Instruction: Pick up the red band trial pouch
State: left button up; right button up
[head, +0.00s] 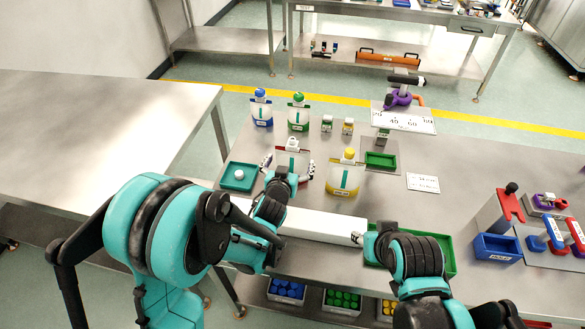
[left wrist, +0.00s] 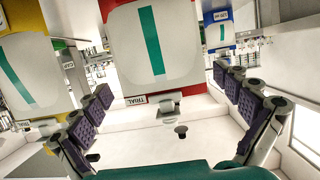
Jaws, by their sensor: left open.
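The red band trial pouch (head: 291,157) stands upright on the steel table, with a white cap on top. In the left wrist view the pouch (left wrist: 155,45) is large, with a red band, a teal stripe and a label reading TRIAL. My left gripper (head: 288,168) is open in front of it, one finger to each side. In the left wrist view the gripper's fingers (left wrist: 168,105) are wide apart with nothing between their tips. My right gripper (head: 358,238) is low at the table's front, largely hidden by its arm; its jaws are unclear.
A yellow band pouch (head: 344,180) stands close on the right. Blue (head: 262,117) and green (head: 298,116) band pouches stand behind. A teal tray (head: 229,184) holding a white cap lies to the left. A long white block (head: 310,226) lies in front.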

aim_at(294, 148)
pick_arm(q)
jog(key=x, duration=0.3)
jog(key=shift+w+b, duration=0.1)
jog(key=shift+b, duration=0.25)
jog(key=c, duration=1)
jog(key=shift+c, duration=0.2)
jog(key=shift+r+p, duration=0.3)
jog(key=shift+r, duration=0.2)
jog(key=r+p, duration=0.1)
jog(key=r, duration=0.1)
jog(key=d+r+p, duration=0.1)
jog(key=r, duration=0.1)
jog(key=w+d+r+p, duration=0.3)
jog(key=d+r, duration=0.3)
jog(key=d, duration=0.4)
jog(key=shift+p, duration=0.4)
jog(key=shift+w+d, duration=0.15)
